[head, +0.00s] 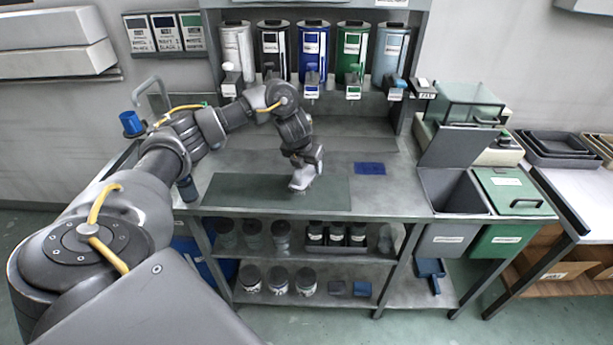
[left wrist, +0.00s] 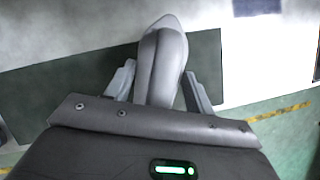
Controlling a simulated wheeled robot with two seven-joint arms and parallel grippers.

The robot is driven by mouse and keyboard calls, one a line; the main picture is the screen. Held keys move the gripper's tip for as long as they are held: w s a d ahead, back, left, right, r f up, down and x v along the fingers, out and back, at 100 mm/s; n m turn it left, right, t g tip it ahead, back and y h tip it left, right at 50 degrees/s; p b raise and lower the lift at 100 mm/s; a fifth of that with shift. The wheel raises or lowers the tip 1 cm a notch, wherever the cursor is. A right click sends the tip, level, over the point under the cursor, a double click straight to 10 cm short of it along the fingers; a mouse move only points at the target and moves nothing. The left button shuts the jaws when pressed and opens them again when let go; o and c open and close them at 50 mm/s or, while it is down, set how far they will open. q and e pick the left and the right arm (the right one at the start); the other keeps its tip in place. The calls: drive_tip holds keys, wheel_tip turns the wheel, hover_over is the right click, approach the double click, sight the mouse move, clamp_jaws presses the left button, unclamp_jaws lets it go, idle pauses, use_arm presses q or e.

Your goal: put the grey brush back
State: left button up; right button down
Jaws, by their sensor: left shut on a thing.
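My left gripper (head: 304,176) is over the workbench, near the right part of a dark green mat (head: 245,192), pointing down. In the left wrist view my left gripper (left wrist: 160,86) is shut on a smooth grey thing, which I take for the grey brush (left wrist: 163,48). It has a rounded body with a pointed far end and lies between the two fingers. In the head view the brush shows only as a small pale shape that merges with the gripper, and I cannot tell whether it touches the mat. My right gripper is not in view.
A blue flat piece (head: 370,169) lies right of the mat. Several coloured dispensers (head: 313,52) stand along the back. A grey bin (head: 452,190) and a green-lidded bin (head: 512,190) stand at the right. The bench's middle is clear.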

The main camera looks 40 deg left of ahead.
sight(306, 173)
use_arm(q)
drive_tip(key=shift+a+f, duration=0.25)
drive_tip(key=shift+f, duration=0.15)
drive_tip(key=shift+w+f, duration=0.1)
drive_tip(key=shift+f, duration=1.3)
drive_tip(key=o, duration=0.4)
drive_tip(key=shift+f, duration=0.1)
drive_tip(key=o, duration=0.5)
